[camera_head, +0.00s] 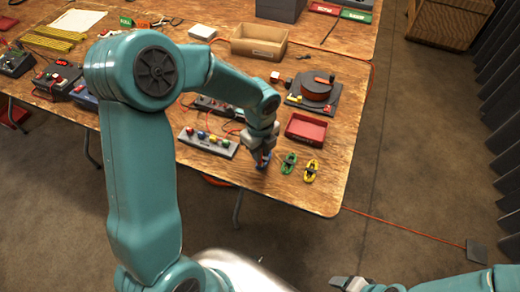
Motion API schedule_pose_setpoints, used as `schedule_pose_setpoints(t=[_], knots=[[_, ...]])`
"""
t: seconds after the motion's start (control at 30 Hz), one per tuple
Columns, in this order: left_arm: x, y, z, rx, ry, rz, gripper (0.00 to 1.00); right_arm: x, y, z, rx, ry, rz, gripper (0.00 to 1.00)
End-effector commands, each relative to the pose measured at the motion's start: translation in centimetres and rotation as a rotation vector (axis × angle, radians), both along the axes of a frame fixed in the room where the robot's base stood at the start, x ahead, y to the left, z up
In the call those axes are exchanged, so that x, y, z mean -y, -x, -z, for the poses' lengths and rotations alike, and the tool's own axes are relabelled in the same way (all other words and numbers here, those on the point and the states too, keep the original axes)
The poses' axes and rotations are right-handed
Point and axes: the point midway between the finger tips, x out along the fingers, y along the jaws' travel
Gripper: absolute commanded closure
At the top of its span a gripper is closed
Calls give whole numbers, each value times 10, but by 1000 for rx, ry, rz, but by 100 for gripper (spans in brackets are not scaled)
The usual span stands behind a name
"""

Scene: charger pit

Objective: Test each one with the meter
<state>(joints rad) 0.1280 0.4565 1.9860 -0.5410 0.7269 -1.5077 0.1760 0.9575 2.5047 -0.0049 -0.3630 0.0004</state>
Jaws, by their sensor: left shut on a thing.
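My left gripper (263,152) is low over the table's near edge, shut on a small blue piece (264,162) that its fingers partly hide. I cannot tell if the piece touches the table. To its right lie a similar green piece (288,163) and a yellow piece (311,170). A grey strip with several coloured knobs (208,142) lies left of the gripper. My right gripper (345,284) is at the bottom edge, away from the table; its jaws are unclear.
An empty red tray (305,129) sits behind the green and yellow pieces. A cardboard box (259,41) stands farther back on the wooden table (330,190). Dark devices with red cables fill the left side. An orange cable (400,225) runs across the floor at right.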

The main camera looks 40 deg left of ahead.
Motion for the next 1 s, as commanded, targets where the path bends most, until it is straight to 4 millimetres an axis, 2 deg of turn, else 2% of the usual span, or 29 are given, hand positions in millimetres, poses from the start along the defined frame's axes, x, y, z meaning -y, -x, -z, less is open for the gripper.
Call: schedule_pose_setpoints(t=[0.73,0.77,0.83,1.0], knots=[[0,0,5,0,0,0,100,0,0,4,0,0,0,36],[0,0,5,0,0,0,77,0,0,4,0,0,0,36],[0,0,5,0,0,0,54,0,0,4,0,0,0,36],[0,0,5,0,0,0,53,0,0,4,0,0,0,36]])
